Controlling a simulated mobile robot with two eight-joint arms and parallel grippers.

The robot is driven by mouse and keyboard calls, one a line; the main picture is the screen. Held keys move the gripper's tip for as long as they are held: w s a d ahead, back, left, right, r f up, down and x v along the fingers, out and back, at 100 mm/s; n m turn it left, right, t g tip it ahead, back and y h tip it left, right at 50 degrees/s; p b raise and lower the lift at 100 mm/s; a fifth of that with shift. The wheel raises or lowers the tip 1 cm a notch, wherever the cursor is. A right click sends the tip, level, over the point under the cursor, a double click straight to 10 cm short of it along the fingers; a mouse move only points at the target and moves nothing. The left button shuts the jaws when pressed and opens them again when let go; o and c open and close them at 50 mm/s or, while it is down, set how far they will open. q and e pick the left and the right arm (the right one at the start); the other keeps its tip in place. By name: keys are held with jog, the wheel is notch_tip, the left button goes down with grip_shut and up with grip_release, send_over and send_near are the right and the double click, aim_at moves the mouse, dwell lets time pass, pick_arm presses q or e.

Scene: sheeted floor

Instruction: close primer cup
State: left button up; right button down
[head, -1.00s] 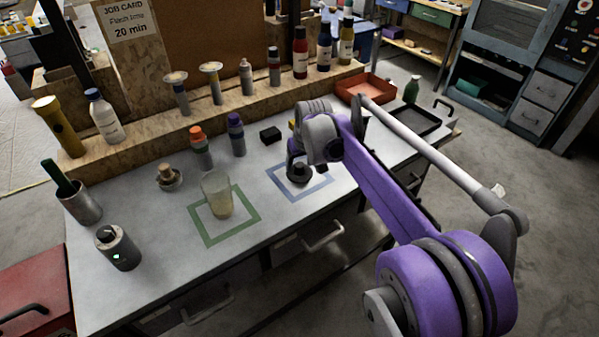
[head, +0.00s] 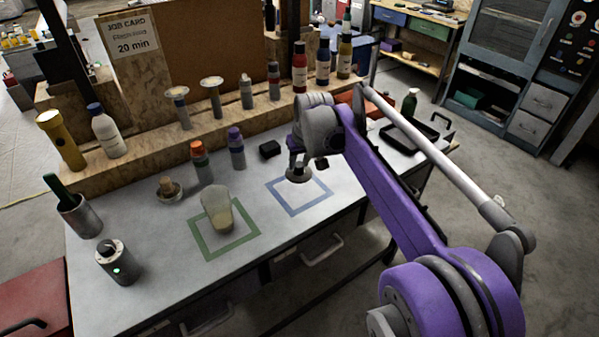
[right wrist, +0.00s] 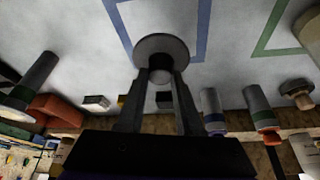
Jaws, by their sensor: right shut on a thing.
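The clear cup (head: 218,210), with pale liquid low in it, stands upright inside the green square outline (head: 206,252) on the bench. Its mouth looks uncovered. My right gripper (head: 297,160) is shut on the knob of a grey round lid (head: 298,175) and holds it above the blue square outline (head: 300,213), to the right of the cup. In the right wrist view the lid (right wrist: 162,47) sits at the tips of the two fingers (right wrist: 159,80). My left gripper is out of view.
Behind the cup stand an orange-capped bottle (head: 200,163), a purple-capped bottle (head: 236,150) and a black block (head: 270,149). The bench between lid and cup is clear.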

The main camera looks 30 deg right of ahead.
aim_at(299, 165)
notch_tip(299, 165, up, 5)
jog(key=shift+f+p, duration=0.15)
jog(key=shift+p, duration=0.15)
